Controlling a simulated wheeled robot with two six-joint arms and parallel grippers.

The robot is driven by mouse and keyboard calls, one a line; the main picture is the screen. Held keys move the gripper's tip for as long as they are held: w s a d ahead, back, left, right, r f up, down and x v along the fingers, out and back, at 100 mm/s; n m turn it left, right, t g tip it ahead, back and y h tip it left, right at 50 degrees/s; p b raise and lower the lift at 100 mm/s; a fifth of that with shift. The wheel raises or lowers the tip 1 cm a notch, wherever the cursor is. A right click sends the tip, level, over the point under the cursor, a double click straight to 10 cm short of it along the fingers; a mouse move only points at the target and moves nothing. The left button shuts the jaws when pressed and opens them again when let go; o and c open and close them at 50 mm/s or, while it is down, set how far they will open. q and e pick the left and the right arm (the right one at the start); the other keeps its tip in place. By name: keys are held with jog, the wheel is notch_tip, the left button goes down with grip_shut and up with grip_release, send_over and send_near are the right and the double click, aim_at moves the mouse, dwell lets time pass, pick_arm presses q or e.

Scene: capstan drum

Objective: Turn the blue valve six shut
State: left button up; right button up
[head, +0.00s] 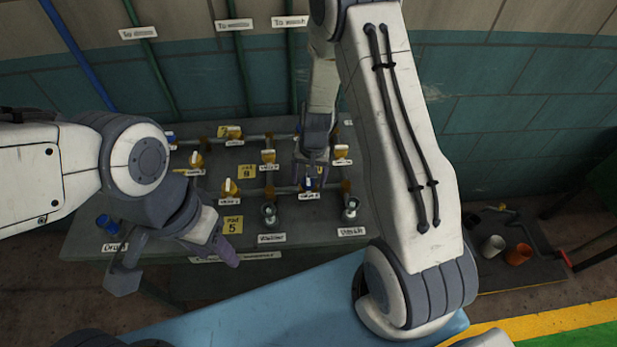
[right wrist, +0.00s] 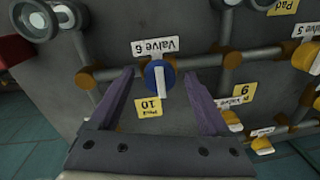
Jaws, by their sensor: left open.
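The blue valve six (right wrist: 161,76) has a round blue body with a pale bar handle. In the right wrist view the bar stands roughly crosswise to its pipe, beside an upside-down "Valve 6" label (right wrist: 155,46). In the head view the blue valve (head: 310,184) is small and partly covered by my right gripper (head: 311,176). My right gripper (right wrist: 160,78) is open, its two purple fingers on either side of the valve with gaps; contact is not visible. My left gripper (head: 175,262) is open and empty over the panel's front left.
The grey panel (head: 330,226) carries pipes and several yellow valves, including one with a white handle (head: 228,187). A yellow "Pad 5" tag (head: 232,225) lies near the left gripper. White and orange cups (head: 519,254) stand at right. A blue surface (head: 270,307) lies in front.

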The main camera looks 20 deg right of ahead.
aim_at(311, 182)
jog(key=shift+r, duration=0.1)
notch_tip(311, 182, up, 10)
jog(key=b, duration=0.1)
jog(key=shift+s+d, duration=0.2)
jog(key=shift+d, duration=0.15)
jog(key=shift+r, duration=0.15)
